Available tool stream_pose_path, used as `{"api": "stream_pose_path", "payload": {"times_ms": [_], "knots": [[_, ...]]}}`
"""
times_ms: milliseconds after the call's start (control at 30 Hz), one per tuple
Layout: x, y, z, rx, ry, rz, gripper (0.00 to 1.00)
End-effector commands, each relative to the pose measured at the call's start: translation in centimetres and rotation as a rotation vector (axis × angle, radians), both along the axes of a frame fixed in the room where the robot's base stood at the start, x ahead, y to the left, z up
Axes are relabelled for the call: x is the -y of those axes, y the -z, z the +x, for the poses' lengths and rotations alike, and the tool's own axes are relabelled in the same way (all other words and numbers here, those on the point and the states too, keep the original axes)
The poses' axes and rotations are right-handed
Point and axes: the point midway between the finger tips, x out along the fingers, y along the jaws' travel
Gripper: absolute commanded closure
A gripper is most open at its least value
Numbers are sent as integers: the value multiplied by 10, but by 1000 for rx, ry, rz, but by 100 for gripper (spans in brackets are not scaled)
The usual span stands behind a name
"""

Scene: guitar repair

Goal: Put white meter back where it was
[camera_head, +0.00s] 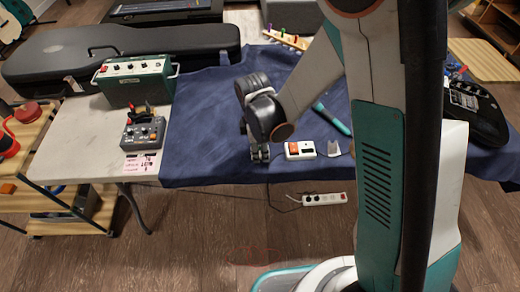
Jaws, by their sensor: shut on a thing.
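My gripper (260,155) points down over the front part of the blue cloth on the table. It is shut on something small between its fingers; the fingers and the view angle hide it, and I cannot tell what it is. A white box with an orange-red patch (300,150) lies on the cloth just right of my gripper, apart from the fingertips. I cannot tell whether this box is the white meter. A small white piece (333,149) lies right of the box.
The blue cloth (205,125) covers the table's middle. A teal tool (333,118) lies behind the white box. At left are a green amplifier (135,82), a grey pedal (143,133), a pink note (139,163) and a black guitar case (120,45). A power strip (325,199) is below.

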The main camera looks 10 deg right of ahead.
Motion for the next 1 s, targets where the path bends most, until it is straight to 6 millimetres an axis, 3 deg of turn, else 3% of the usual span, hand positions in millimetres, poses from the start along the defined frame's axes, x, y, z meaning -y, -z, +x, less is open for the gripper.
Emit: {"api": "stream_pose_path", "payload": {"times_ms": [200,233,300,733,1000], "knots": [[0,4,0,0,0,0,94],[0,3,0,0,0,0,59],[0,3,0,0,0,0,44],[0,-2,0,0,0,0,44],[-3,-51,0,0,0,0,44]]}}
